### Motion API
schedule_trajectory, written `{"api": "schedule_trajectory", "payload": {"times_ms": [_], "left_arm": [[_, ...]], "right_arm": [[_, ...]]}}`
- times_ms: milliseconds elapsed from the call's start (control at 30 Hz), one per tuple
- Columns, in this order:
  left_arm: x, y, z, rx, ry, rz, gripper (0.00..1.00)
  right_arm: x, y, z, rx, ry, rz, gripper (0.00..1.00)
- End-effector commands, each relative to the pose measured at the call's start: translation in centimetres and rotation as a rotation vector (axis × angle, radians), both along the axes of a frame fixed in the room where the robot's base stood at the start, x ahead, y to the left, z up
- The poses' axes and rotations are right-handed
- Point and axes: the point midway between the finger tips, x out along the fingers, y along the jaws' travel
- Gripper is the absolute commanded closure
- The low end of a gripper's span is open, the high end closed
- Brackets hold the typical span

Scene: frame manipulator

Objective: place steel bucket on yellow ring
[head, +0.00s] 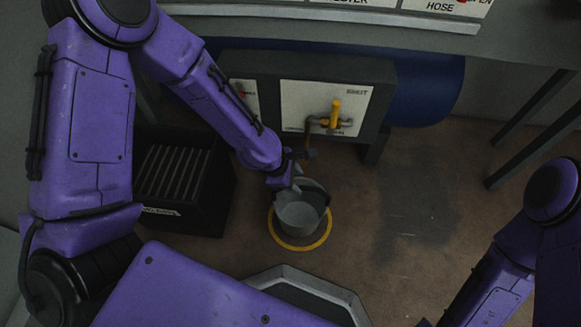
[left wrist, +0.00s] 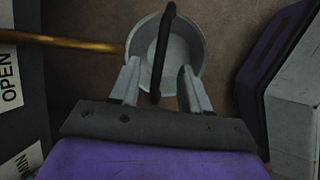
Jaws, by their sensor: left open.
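The grey steel bucket (head: 297,216) is upright over the back part of the yellow ring (head: 300,248) painted on the floor. The ring's front and sides show around it; whether the bucket's base touches the floor is hard to tell. My left gripper (head: 298,182) is at the bucket's rear rim. In the left wrist view my left gripper (left wrist: 160,85) has its fingers apart, with the bucket's dark handle (left wrist: 160,50) between them and not clamped. The bucket (left wrist: 192,38) lies beyond the fingertips. The ring does not show there. My right gripper is out of sight.
A brass pipe with a yellow valve handle (head: 336,112) comes from the panel behind the bucket. A black slatted crate (head: 186,217) stands left of the ring. Floor to the right is clear up to dark table legs (head: 530,130).

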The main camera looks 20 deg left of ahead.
Motion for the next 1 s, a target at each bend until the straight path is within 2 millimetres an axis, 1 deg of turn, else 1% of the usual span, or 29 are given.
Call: {"api": "schedule_trajectory", "payload": {"times_ms": [33,100,233,467,533,567,667,700,767,800,900,1000], "left_arm": [[-0.3,0.3,1.3,-0.001,0.002,0.001,0.53],[-0.5,0.6,2.3,0.000,0.000,0.001,0.53],[-0.9,0.9,2.9,0.000,0.001,-0.001,0.53],[-1.0,1.0,2.7,0.002,0.000,-0.003,0.53],[-1.7,1.5,1.6,0.034,-0.003,-0.029,0.53],[-2.5,1.9,0.6,0.064,-0.009,-0.058,0.53],[-6.9,4.7,-4.2,0.246,-0.035,-0.241,0.53],[-9.2,6.2,-6.1,0.341,-0.044,-0.347,0.53],[-12.8,8.5,-8.1,0.481,-0.050,-0.523,0.53],[-15.0,10.0,-9.0,0.566,-0.048,-0.641,0.53],[-19.3,13.0,-9.9,0.737,-0.030,-0.903,0.53],[-21.6,14.6,-9.9,0.834,-0.014,-1.069,0.53]], "right_arm": [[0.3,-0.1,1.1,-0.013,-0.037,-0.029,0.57],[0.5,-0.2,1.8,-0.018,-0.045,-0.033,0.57],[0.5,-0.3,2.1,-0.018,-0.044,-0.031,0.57],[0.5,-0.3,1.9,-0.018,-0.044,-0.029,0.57],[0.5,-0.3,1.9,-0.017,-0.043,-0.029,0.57],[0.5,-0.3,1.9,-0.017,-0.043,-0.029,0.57],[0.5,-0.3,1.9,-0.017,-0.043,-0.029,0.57],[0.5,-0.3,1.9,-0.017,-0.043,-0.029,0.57],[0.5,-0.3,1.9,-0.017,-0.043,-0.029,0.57],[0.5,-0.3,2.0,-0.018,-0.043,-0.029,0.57],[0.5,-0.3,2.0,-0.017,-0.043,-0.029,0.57],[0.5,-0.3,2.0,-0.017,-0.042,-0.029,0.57]]}}
